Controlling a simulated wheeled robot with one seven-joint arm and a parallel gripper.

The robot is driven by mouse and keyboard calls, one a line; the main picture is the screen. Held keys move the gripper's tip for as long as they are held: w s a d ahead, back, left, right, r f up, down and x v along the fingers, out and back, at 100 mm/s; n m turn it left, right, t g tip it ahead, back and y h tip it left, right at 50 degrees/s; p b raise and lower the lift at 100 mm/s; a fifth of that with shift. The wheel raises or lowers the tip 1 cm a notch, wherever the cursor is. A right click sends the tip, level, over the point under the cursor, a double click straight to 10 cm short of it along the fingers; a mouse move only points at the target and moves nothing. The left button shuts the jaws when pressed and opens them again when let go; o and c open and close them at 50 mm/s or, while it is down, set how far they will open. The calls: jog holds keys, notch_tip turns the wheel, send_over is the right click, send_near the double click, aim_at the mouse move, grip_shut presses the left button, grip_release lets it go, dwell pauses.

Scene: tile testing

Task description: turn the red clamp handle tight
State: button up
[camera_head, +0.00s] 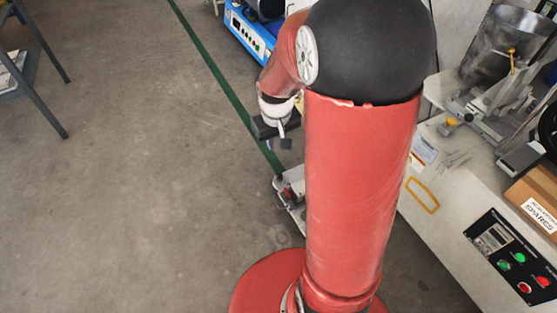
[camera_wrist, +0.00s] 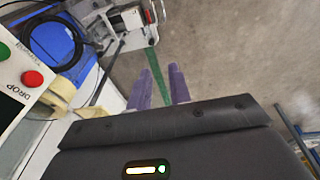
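I cannot make out a red clamp handle for certain in either view. A small metal device with a reddish part (camera_head: 285,184) stands low beside my red column in the head view, partly hidden by it. My gripper (camera_head: 281,138) hangs at the end of my arm above the floor, near the green line, apart from any object. In the wrist view its two purple fingers (camera_wrist: 160,72) are spread with a clear gap and nothing between them; the floor shows through.
A white bench (camera_head: 455,185) on the right carries metal fixtures, a cardboard box (camera_head: 538,195) and a button panel (camera_head: 510,255). A blue machine (camera_head: 246,37) stands at the back. In the wrist view a red button (camera_wrist: 32,78) is at left. Open floor lies left.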

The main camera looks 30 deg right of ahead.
jog(key=w+d+f+g, duration=0.1)
jog(key=w+d+f, duration=0.15)
jog(key=f, duration=0.75)
jog(key=g+b, duration=0.1)
send_over(287, 192)
notch_tip(287, 192, down, 10)
jog(key=f, duration=0.1)
jog(key=shift+y, duration=0.4)
notch_tip(287, 192, down, 10)
jog(key=b, duration=0.7)
jog(key=shift+r, duration=0.15)
